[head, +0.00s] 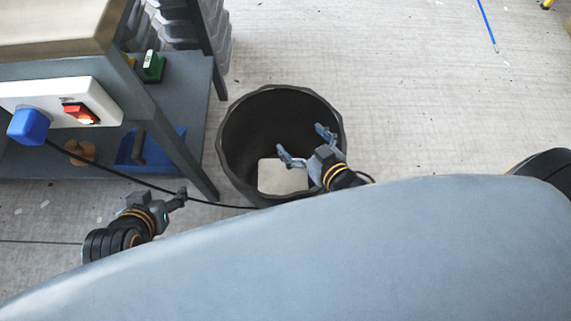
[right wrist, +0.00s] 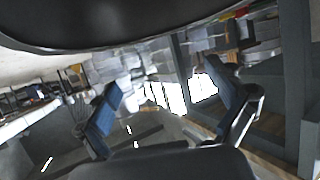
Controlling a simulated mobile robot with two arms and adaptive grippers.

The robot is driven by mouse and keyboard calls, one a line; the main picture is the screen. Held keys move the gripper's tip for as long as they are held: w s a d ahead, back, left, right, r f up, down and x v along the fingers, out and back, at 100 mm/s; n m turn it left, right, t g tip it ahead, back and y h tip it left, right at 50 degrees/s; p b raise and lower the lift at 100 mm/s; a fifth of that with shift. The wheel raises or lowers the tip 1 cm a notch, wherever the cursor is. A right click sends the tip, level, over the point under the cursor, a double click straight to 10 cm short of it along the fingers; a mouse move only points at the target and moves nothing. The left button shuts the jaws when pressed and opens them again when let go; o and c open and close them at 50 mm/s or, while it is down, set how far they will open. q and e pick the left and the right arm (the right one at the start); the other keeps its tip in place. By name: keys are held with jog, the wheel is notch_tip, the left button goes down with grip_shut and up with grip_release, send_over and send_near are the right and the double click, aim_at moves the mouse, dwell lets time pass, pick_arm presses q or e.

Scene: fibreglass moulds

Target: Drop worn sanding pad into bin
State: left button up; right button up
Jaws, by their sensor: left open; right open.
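The black round bin (head: 240,138) stands on the floor in the middle of the head view. A pale, squarish sanding pad (head: 283,177) shows inside the bin's opening, towards its near side, and looks to lie low in it. My right gripper (head: 305,146) is over the bin, with its two blue-grey fingers spread apart and nothing between them. In the right wrist view its fingers (right wrist: 168,100) are also wide open and empty. My left gripper (head: 180,197) is open and empty, left of the bin near the bench leg.
A workbench (head: 160,125) stands left of the bin, with a power strip (head: 60,98) holding a blue plug and a red switch. A black cable (head: 150,187) runs towards the bin's near side. The floor to the right is mostly clear, with a blue stick (head: 486,22) far off.

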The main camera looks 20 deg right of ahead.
jog(key=v, duration=0.8)
jog(key=shift+s, duration=0.25)
jog(key=shift+d+r, duration=0.1)
jog(key=shift+r, duration=0.05)
